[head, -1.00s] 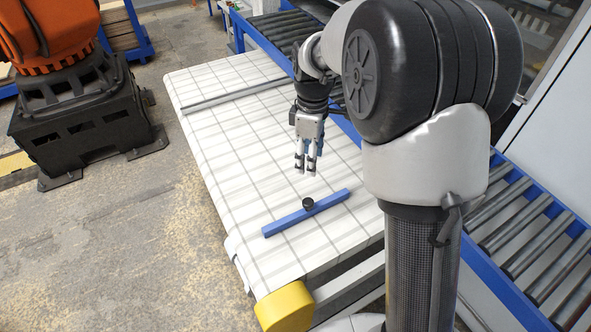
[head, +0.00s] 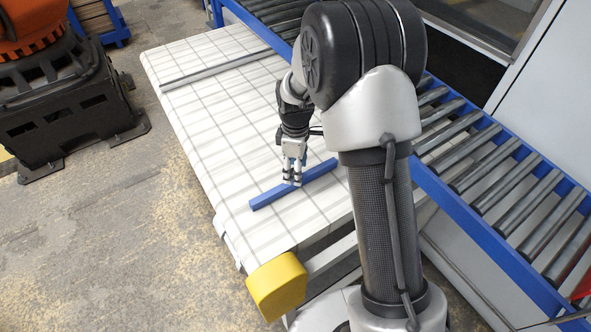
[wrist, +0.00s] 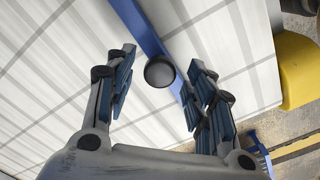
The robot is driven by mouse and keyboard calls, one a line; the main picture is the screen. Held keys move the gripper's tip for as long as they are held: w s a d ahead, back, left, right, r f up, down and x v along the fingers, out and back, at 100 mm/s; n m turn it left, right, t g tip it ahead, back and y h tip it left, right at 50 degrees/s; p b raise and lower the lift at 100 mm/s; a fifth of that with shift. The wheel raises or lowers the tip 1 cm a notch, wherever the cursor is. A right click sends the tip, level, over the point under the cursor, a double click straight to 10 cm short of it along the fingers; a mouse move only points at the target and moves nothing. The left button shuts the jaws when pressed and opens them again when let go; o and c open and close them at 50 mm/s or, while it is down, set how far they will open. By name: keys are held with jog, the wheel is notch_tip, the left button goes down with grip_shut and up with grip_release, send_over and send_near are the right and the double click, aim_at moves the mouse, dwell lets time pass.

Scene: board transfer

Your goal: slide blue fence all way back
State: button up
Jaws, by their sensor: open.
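The blue fence (head: 265,198) is a long straight bar lying across the near part of the white gridded table (head: 205,125). It also shows in the wrist view (wrist: 133,17), running diagonally down to a round black knob (wrist: 160,71) on it. My gripper (head: 292,183) is over the middle of the fence and hides the knob in the head view. In the wrist view my gripper (wrist: 160,88) is open, with one finger on each side of the knob and visible gaps to both. I cannot tell how far the fingertips are above the fence.
A grey bar (head: 215,69) lies across the far part of the table, with clear table between it and the fence. A yellow block (head: 277,286) is at the near corner. A roller conveyor (head: 490,180) runs along the right side.

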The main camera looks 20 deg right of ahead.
jog(key=shift+f, duration=0.2)
grip_shut()
dwell(0.6)
